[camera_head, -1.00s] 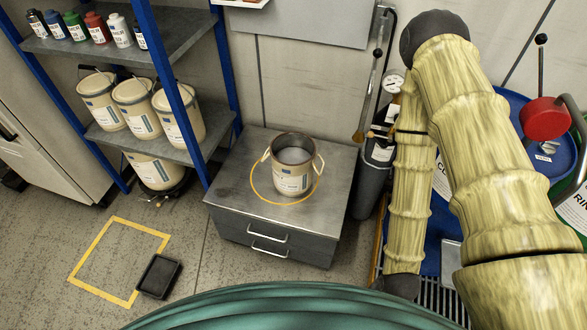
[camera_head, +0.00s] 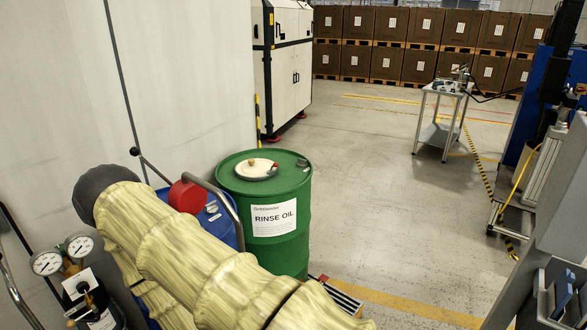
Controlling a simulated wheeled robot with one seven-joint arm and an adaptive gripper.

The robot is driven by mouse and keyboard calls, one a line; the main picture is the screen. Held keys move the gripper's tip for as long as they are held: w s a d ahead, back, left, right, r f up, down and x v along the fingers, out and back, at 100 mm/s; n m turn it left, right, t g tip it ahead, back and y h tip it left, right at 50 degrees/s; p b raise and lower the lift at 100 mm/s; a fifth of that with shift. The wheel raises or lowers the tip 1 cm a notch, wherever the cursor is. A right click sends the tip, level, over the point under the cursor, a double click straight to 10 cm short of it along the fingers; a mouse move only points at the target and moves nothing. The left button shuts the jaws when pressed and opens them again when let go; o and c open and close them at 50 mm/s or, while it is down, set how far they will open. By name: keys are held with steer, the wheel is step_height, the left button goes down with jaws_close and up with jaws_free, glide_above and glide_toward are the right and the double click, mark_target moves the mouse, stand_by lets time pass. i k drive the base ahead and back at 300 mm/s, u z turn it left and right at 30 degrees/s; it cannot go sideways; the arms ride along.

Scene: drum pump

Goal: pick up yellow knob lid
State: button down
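A round cream lid (camera_head: 257,170) with a small tan-yellow knob (camera_head: 252,163) lies on top of a green drum (camera_head: 240,199) in the head view. The drum is labelled RINSE OIL and stands upright near the middle of the picture. I cannot tell whether this is the yellow knob lid of the task. No other knobbed lid is visible. My arm crosses the lower left, in front of the wall and a blue drum. My gripper is not in the picture.
The blue drum (camera_head: 226,227) stands left of the green drum, mostly hidden by my arm. A red round part (camera_head: 187,196) and a metal handle are beside it. Gauges (camera_head: 46,262) are at lower left. Open floor (camera_head: 370,180) lies right; a small cart (camera_head: 440,120) stands beyond.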

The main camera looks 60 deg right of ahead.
mark_target(254, 170)
steer(key=z, duration=1.65)
steer(key=k, duration=0.5)
steer(key=z, duration=0.95)
steer(key=i, duration=2.85)
steer(key=u, duration=2.9)
